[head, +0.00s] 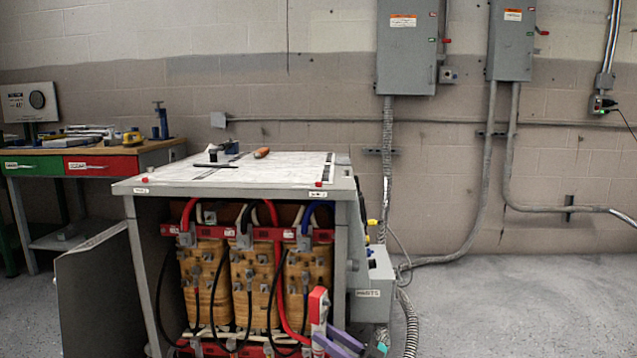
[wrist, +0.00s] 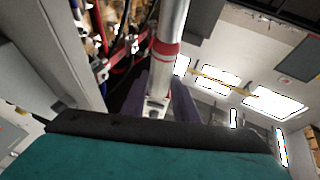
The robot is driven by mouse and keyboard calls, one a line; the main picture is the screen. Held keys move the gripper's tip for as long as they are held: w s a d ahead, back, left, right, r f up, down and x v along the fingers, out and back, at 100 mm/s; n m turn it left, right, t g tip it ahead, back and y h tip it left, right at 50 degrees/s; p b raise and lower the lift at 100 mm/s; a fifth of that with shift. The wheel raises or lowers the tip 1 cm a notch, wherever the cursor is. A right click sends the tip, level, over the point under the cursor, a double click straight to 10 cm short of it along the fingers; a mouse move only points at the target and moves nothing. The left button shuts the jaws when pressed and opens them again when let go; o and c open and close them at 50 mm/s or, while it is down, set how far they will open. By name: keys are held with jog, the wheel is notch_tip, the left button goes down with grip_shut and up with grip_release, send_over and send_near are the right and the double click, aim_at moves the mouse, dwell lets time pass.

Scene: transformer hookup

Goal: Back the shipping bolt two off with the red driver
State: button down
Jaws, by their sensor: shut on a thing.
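The red driver (head: 318,306) stands upright in front of the open transformer cabinet at the lower middle of the head view. My gripper (head: 332,341), with purple fingers, is shut on its lower part. In the wrist view the driver (wrist: 169,45) is a pale shaft with red bands, running up between the two dark fingers of my gripper (wrist: 162,103). The transformer (head: 255,280) has tan coils between red upper and lower rails. I cannot pick out shipping bolt two. The driver and gripper hide part of the lower right coil and rail.
The cabinet top (head: 215,178) carries an orange-handled tool (head: 261,152) and small items. A grey panel (head: 100,295) leans at the cabinet's left. A grey box (head: 373,285) juts from its right side. A workbench (head: 95,155) stands behind left. The right floor is clear.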

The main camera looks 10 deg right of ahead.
jog(key=shift+r, duration=0.15)
notch_tip(320, 180, up, 51)
jog(key=p, duration=5.9)
jog(key=shift+s+f, duration=0.1)
jog(key=shift+f, duration=0.1)
